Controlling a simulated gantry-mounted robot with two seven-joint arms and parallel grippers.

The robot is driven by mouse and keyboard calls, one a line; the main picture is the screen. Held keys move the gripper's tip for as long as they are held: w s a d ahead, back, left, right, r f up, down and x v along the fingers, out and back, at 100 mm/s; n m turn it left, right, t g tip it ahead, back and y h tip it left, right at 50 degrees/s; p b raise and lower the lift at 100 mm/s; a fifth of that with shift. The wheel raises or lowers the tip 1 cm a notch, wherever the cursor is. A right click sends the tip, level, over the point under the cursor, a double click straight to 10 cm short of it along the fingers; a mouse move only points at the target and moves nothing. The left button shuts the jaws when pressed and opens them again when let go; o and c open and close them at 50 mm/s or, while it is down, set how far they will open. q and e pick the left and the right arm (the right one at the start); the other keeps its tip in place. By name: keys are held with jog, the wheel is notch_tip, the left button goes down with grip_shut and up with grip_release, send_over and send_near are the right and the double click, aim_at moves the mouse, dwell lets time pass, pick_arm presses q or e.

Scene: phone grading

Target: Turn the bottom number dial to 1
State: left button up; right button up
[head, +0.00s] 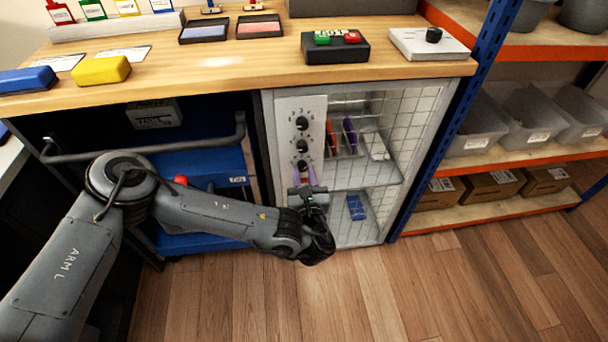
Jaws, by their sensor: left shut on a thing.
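A pale upright panel on the front of the wire-mesh cabinet carries a column of black number dials. The top dial (302,123) and the middle dial (302,146) are clear of my arm. The bottom dial (302,165) sits right at the fingertips of my left gripper (304,175). My left arm comes in from the left and the gripper is shut on this dial, partly hiding it. The dial's pointer and numbers are too small and covered to read. My right gripper is not in view.
The mesh cabinet (425,108) holds several small items behind its door. The wooden worktop (215,70) overhangs above. A blue rack post (440,130) stands right. The wooden floor is clear.

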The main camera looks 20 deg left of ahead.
pick_arm(q)
jog(key=shift+n, duration=0.3)
grip_shut()
jog(key=n+b, duration=0.1)
jog(key=n, duration=0.2)
jog(key=shift+f+n+b, duration=0.15)
jog(key=shift+n+b, duration=0.15)
jog(key=shift+n, duration=0.1)
jog(key=n+b, duration=0.1)
jog(key=n, duration=0.2)
jog(key=shift+n+b, duration=0.4)
jog(key=n+b, duration=0.1)
jog(key=n, duration=0.1)
jog(key=shift+n, duration=0.3)
jog(key=n, duration=0.2)
jog(key=shift+n, duration=0.4)
jog(key=n, duration=0.3)
jog(key=shift+n, duration=0.4)
jog(key=n, duration=0.4)
jog(key=shift+n, duration=1.4)
